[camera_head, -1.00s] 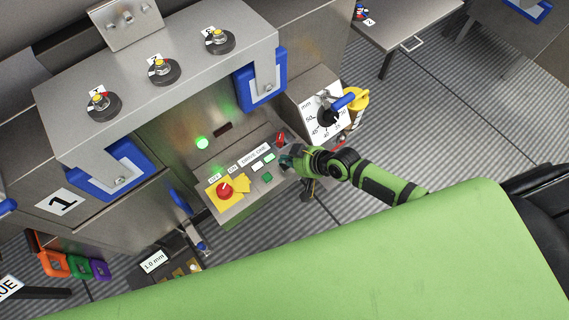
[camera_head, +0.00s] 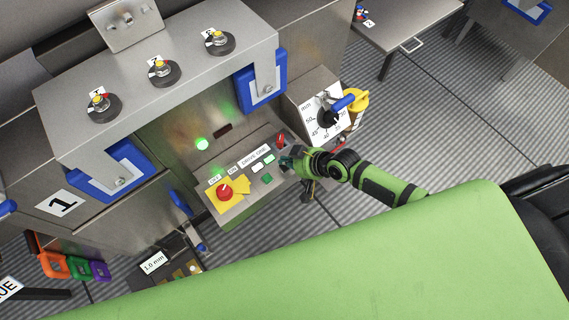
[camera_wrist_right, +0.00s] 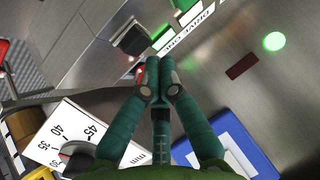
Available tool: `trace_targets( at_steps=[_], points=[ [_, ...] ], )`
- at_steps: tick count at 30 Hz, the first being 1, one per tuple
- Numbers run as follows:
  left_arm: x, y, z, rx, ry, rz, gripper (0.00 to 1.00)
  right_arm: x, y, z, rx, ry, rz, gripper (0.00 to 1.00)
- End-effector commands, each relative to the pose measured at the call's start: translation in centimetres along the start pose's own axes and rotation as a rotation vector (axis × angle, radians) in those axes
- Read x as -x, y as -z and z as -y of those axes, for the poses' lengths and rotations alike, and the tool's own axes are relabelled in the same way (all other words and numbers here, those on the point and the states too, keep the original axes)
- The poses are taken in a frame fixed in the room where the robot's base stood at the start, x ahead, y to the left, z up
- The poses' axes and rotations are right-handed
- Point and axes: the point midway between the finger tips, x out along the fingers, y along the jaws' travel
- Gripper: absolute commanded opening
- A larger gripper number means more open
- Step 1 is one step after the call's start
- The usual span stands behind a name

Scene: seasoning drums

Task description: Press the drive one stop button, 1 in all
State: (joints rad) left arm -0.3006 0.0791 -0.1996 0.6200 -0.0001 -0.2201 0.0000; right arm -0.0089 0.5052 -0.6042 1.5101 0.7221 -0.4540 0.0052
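The control panel (camera_head: 235,208) on the machine front carries a "DRIVE ONE" label (camera_head: 254,157); the label also shows upside down in the right wrist view (camera_wrist_right: 190,27). A green button (camera_head: 267,178) sits left of my gripper. My right gripper (camera_head: 287,162) is over the panel's right end. In the wrist view its fingertips (camera_wrist_right: 154,80) are together and empty. Contact with the button cannot be told. My left gripper is out of view.
A red mushroom button (camera_head: 225,191) on a yellow plate is at the panel's left. A green lamp (camera_head: 202,144) glows above the panel.

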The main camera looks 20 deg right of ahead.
Motion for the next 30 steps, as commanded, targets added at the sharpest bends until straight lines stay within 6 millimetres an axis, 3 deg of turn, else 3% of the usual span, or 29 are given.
trace_targets(
  at_steps=[30],
  points=[
    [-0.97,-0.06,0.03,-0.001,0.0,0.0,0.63,-0.81,-0.76,-0.31,0.0,0.0,0.0,0.0]
  ],
)
